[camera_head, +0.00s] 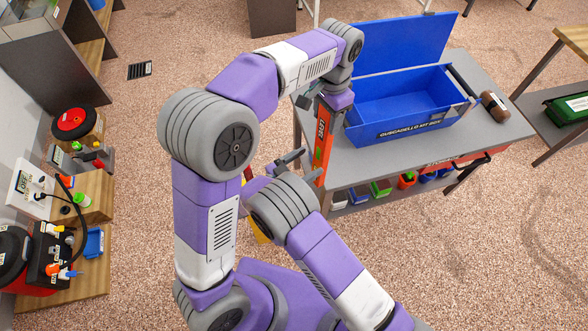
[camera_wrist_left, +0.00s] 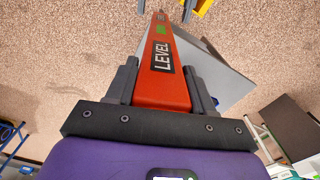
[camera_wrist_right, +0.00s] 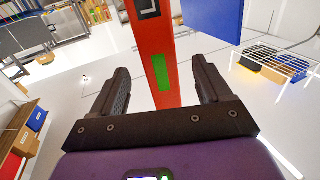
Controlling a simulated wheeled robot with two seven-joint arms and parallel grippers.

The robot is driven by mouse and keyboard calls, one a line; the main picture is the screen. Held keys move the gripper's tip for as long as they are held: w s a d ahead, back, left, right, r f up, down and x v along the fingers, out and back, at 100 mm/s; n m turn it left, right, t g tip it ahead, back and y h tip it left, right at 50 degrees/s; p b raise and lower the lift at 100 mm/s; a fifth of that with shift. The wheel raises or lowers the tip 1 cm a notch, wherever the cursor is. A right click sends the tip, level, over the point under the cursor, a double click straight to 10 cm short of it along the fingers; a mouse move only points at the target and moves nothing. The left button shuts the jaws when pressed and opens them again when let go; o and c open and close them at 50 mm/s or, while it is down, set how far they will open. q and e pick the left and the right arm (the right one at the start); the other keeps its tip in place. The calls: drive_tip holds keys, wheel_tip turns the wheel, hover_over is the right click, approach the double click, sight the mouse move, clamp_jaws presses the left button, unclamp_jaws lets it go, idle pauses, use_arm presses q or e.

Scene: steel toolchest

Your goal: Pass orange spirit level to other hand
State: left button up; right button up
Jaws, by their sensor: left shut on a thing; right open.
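The orange spirit level (camera_head: 322,150) hangs upright at the near left corner of the grey-topped bench in the head view. My left gripper (camera_head: 330,98) is shut on its upper end. In the left wrist view the level (camera_wrist_left: 166,80) sits between both fingers, with its LEVEL label and a green vial showing. My right gripper (camera_head: 289,160) is open, left of the level's lower part. In the right wrist view the level (camera_wrist_right: 155,45) and its green vial show between the spread fingers, with gaps on both sides. I cannot tell whether it is within their depth.
A blue open-lidded kit box (camera_head: 425,122) stands on the grey bench (camera_head: 410,150), right of the level. A mallet (camera_head: 494,106) lies right of the box. Small coloured bins (camera_head: 381,188) sit under the bench top. Wooden shelves (camera_head: 92,205) with tools stand at the left.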

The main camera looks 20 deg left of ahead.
sight(317, 157)
drive_tip(key=x, duration=0.7)
drive_tip(key=shift+w, duration=0.1)
drive_tip(key=shift+c, duration=0.3)
drive_tip(key=c, duration=1.2)
use_arm(q)
drive_tip(key=o, duration=1.1)
drive_tip(key=shift+r, duration=0.1)
wheel_tip(317, 157, up, 12)
drive_tip(key=shift+f, duration=0.1)
